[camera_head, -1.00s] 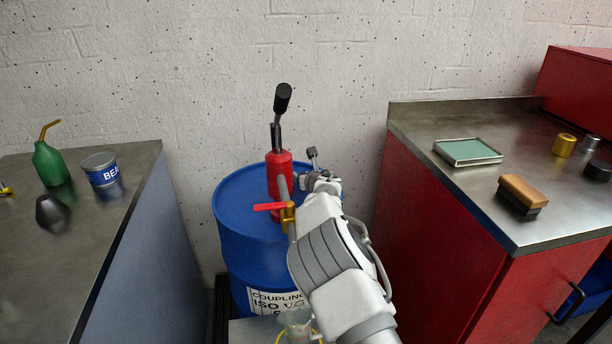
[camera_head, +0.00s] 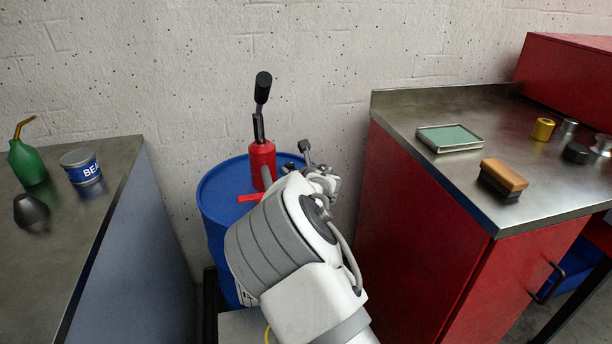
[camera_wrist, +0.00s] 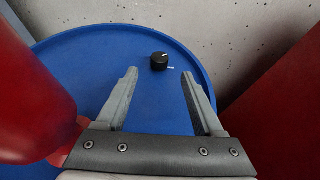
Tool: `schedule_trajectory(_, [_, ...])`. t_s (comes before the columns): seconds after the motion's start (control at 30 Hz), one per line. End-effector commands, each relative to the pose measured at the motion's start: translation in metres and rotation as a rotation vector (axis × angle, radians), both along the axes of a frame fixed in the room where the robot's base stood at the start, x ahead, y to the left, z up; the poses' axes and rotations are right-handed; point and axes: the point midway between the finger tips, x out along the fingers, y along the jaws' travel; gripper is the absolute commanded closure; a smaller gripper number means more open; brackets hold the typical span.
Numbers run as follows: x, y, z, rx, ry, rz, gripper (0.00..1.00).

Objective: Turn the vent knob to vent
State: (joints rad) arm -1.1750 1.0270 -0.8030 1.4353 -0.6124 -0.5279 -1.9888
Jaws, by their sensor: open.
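The vent knob (camera_wrist: 159,61) is a small black round knob with a white line on its top. It stands on the blue drum lid (camera_wrist: 85,55) in the wrist view, with a short white mark on the lid at its right. My gripper (camera_wrist: 159,72) is open and empty, its two fingers pointing toward the knob. In the picture the knob lies just beyond and between the fingertips; contact does not show. In the head view my arm covers much of the blue drum (camera_head: 217,235), and I cannot make out the knob.
A red pump (camera_head: 262,158) with a black-gripped lever rises from the drum; its red body (camera_wrist: 30,100) is close at left in the wrist view. A red lever (camera_head: 250,197) juts leftward. A red cabinet (camera_head: 420,215) stands right, a metal-topped bench (camera_head: 95,225) left.

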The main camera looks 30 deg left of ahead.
Motion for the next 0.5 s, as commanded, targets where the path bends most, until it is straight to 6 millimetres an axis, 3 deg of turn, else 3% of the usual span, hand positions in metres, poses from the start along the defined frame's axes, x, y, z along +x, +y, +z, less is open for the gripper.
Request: schedule_trajectory(0.5, [-0.053, -0.050, 0.031, 0.001, 0.001, 0.001, 0.31])
